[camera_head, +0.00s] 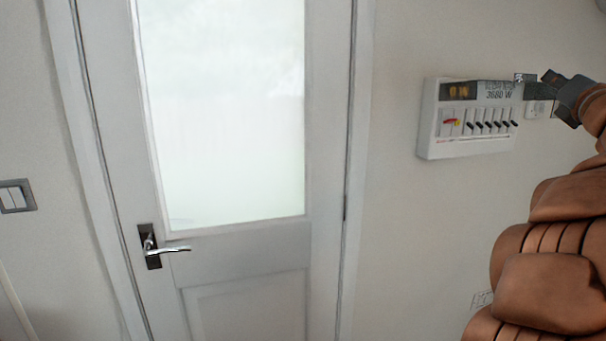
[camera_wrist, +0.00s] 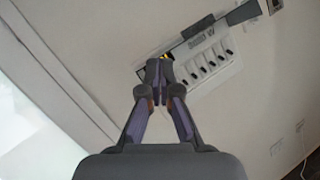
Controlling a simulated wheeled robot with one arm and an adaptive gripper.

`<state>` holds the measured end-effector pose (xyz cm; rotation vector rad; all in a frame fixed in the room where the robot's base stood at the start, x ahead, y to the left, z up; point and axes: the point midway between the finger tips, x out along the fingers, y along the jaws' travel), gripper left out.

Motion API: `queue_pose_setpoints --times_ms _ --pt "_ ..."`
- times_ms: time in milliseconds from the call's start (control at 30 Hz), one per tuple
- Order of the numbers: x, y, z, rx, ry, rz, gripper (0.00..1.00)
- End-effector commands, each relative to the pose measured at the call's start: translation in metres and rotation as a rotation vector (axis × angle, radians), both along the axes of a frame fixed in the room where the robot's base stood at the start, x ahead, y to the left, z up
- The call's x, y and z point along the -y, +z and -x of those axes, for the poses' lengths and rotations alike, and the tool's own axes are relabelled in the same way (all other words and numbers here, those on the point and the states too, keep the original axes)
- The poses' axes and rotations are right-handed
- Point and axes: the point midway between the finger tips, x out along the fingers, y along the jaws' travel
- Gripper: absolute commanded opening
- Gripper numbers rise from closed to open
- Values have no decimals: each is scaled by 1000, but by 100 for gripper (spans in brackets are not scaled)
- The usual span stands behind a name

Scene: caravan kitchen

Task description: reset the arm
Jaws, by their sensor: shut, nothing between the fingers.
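My arm comes in from the right in the head view. My gripper (camera_head: 527,79) is at its end, in front of the wall and over the upper right corner of a white breaker box (camera_head: 468,147). In the wrist view my gripper (camera_wrist: 158,70) has its fingertips together with nothing between them. The breaker box (camera_wrist: 213,72) shows just beyond the tips and to their right, tilted in that view. The tips cover part of its left end. I cannot tell whether they touch it.
A white door (camera_head: 245,270) with a frosted pane and a lever handle (camera_head: 168,249) stands left of the box. A light switch (camera_head: 16,196) is at far left. A wall socket (camera_head: 537,109) is beside my gripper. The wall between door and box is clear.

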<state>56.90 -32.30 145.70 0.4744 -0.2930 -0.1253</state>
Motion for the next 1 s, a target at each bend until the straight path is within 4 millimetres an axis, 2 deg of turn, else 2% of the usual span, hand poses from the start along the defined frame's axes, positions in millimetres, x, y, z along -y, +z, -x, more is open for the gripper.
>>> queue_pose_setpoints --times_ms 33,100,233,367,433,567,733,867,1000 --pt "-2 8 5 42 -28 -77 0" --pt "6 12 15 98 -77 -202 0" --pt "18 7 34 190 -160 -440 0" --pt "25 -16 55 263 -240 -693 0" --pt "27 -35 65 291 -283 -833 0" --pt "22 -84 82 323 -371 -1096 0" --pt "-4 -162 103 316 -503 -1432 0" --pt "-39 -229 123 271 -635 -1670 0" --pt "-88 -294 149 191 -796 -1877 0"
